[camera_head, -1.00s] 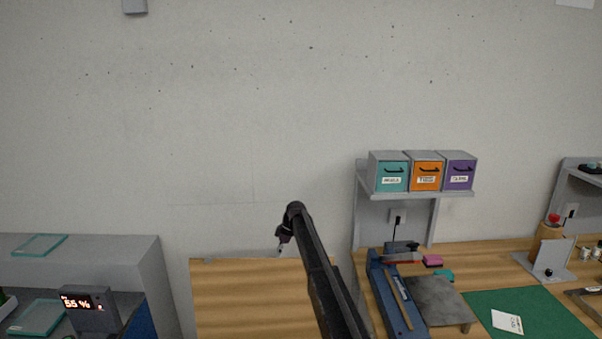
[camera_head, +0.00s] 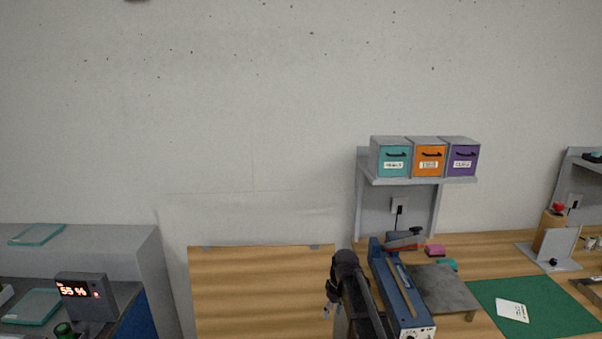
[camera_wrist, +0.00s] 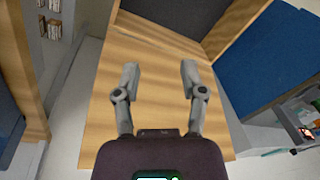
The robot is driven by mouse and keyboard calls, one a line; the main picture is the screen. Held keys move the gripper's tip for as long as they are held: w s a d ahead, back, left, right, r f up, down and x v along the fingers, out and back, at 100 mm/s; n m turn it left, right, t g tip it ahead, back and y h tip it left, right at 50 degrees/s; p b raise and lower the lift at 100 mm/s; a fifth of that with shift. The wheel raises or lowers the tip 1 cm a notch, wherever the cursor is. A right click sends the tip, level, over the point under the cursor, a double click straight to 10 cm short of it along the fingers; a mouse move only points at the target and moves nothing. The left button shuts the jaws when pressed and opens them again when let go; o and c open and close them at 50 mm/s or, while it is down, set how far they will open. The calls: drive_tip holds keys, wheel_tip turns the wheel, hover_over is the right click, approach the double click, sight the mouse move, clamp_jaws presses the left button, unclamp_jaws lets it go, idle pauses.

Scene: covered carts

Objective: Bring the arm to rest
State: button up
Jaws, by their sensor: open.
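My gripper (camera_head: 330,302) shows in the head view at the lower middle, at the end of my dark arm. It hangs low, at the right edge of a wooden panel (camera_head: 260,290) and left of a blue long-bodied device (camera_head: 400,290). In the wrist view my gripper (camera_wrist: 159,80) has its two grey fingers spread apart with nothing between them. Behind the fingers is a wooden surface (camera_wrist: 150,55). The fingertips look clear of it, though the exact gap cannot be told.
Teal, orange and purple drawer boxes (camera_head: 428,158) stand on a wall shelf (camera_head: 420,182). A green mat (camera_head: 545,318) and a grey plate (camera_head: 443,288) lie on the right bench. A display reading 55 % (camera_head: 82,295) stands at left. The wall above is clear.

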drive_tip(key=s+d+f+m+b, duration=0.1)
drive_tip(key=s+d+f+m, duration=0.1)
drive_tip(key=s, duration=0.7)
drive_tip(key=s+d+f+m+h+b, duration=0.1)
drive_tip(key=s+d+m, duration=0.3)
drive_tip(key=s, duration=0.5)
drive_tip(key=shift+s+d+f+h+b, duration=0.35)
drive_tip(key=shift+d+b, duration=0.1)
drive_tip(key=shift+d, duration=0.2)
